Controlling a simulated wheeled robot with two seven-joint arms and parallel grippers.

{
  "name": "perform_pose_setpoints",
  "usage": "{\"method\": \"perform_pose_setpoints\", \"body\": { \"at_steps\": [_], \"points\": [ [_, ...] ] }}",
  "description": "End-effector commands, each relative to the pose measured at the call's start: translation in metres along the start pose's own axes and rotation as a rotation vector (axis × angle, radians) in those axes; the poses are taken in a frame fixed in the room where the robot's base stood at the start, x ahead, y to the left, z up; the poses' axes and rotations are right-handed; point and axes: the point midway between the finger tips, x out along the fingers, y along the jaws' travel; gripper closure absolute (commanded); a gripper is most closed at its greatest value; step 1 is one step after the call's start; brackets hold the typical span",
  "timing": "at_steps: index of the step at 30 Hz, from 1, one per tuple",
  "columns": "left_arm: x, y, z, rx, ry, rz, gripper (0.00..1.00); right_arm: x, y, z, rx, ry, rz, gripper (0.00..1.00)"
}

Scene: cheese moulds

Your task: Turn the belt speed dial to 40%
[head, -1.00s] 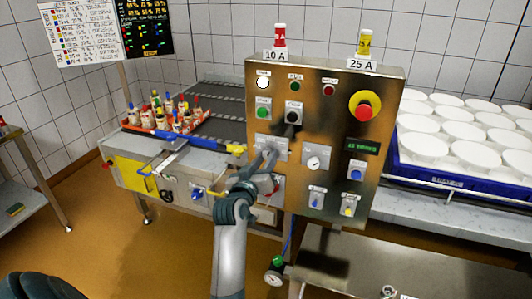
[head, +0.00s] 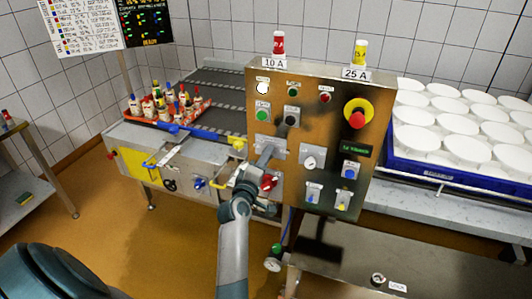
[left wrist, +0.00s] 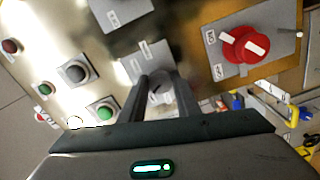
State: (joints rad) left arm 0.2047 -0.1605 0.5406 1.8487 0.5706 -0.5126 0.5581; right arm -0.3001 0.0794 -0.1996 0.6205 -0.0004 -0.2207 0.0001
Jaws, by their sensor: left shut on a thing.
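A steel control panel (head: 335,120) stands in the middle of the head view. My left gripper (head: 267,154) reaches its front from below. In the left wrist view, the two dark fingers (left wrist: 163,88) are shut on a pale round dial knob (left wrist: 160,93) with a dark pointer mark. Its grey scale plate (left wrist: 146,62) shows beside the fingers, and also behind the gripper in the head view (head: 279,148). The scale lettering is too small to read, so I cannot tell the setting. My right gripper is not in view.
A red rotary switch (head: 268,182) sits just below the held dial, a second white dial (head: 309,162) to its right. An emergency stop (head: 357,113) is upper right. A conveyor (head: 217,92) with a bottle tray lies left; a blue crate (head: 455,172) of white moulds lies right.

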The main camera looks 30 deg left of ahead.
Motion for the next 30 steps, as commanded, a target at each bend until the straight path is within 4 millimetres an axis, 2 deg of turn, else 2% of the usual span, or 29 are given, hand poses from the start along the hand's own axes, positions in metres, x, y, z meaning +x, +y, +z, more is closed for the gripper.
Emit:
{"method": "perform_pose_setpoints", "body": {
  "at_steps": [3, 12, 27, 28, 30],
  "points": [
    [0.000, 0.002, 0.000, -0.090, -0.001, -0.002, 0.93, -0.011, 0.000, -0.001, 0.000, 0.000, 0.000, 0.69],
    [0.000, 0.001, 0.000, -0.227, 0.000, -0.001, 0.93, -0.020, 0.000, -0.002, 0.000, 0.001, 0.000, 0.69],
    [0.000, -0.001, 0.000, -0.254, 0.000, -0.001, 0.93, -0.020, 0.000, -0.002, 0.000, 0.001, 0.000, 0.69],
    [0.000, -0.001, 0.000, -0.253, 0.000, -0.001, 0.68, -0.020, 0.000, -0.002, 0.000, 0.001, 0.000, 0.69],
    [0.000, -0.001, 0.000, -0.253, 0.000, -0.001, 0.53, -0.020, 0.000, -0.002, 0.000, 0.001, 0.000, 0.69]
  ]
}}
